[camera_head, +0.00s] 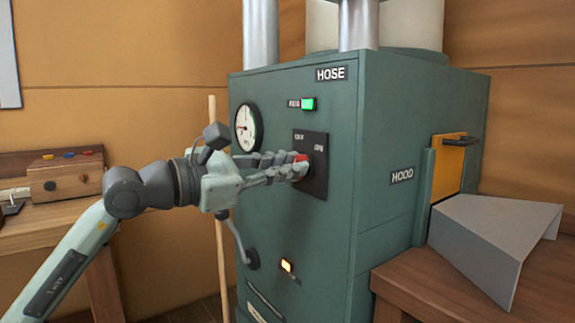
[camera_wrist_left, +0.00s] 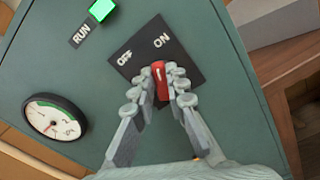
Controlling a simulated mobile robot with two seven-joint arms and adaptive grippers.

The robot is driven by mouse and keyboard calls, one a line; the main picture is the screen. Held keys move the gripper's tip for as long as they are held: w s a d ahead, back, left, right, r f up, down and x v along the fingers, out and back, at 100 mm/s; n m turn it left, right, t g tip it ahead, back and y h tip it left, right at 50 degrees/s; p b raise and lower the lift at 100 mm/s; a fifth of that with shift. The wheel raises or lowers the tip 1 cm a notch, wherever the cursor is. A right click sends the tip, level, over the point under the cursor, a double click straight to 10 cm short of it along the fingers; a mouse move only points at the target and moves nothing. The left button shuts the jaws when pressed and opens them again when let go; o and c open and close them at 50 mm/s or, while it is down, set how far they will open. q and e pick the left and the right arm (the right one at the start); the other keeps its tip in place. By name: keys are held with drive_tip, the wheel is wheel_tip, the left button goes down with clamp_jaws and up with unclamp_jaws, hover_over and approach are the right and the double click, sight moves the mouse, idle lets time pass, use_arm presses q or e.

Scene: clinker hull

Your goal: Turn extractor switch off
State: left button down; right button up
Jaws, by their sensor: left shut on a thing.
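The extractor switch is a red knob (camera_wrist_left: 162,85) on a black plate (camera_wrist_left: 190,62) marked OFF and ON, on the front of a green cabinet (camera_head: 290,225). In the left wrist view the knob's upper end points about toward ON. My left gripper (camera_wrist_left: 162,80) has its fingers closed on both sides of the knob. In the head view the left gripper (camera_head: 298,164) reaches the plate from the left and hides part of the knob (camera_head: 301,158). A green RUN lamp (camera_head: 308,104) above is lit. My right gripper is not in view.
A round gauge (camera_head: 248,127) sits left of the switch. Below are a lever (camera_head: 251,258) and a lit amber switch (camera_head: 287,265). A wooden pole (camera_head: 217,200) stands beside the cabinet. A grey angled sheet (camera_head: 490,235) lies on the bench at right.

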use_arm(q)
drive_tip(key=shift+w+a+n+p, duration=0.2)
drive_tip(key=shift+n+p, duration=1.25)
drive_tip(key=shift+n, duration=1.15)
drive_tip(key=shift+w+a+n+p, duration=0.15)
drive_tip(key=shift+n+p, duration=1.25)
drive_tip(key=shift+n, duration=1.2)
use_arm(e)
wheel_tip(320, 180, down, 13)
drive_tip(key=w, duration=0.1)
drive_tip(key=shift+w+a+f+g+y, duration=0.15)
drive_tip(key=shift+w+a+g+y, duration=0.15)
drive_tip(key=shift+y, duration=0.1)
use_arm(q)
drive_tip(key=shift+d, duration=0.1)
drive_tip(key=c, duration=1.5)
unclamp_jaws()
drive_tip(key=shift+c, duration=0.2)
drive_tip(key=v, duration=1.2)
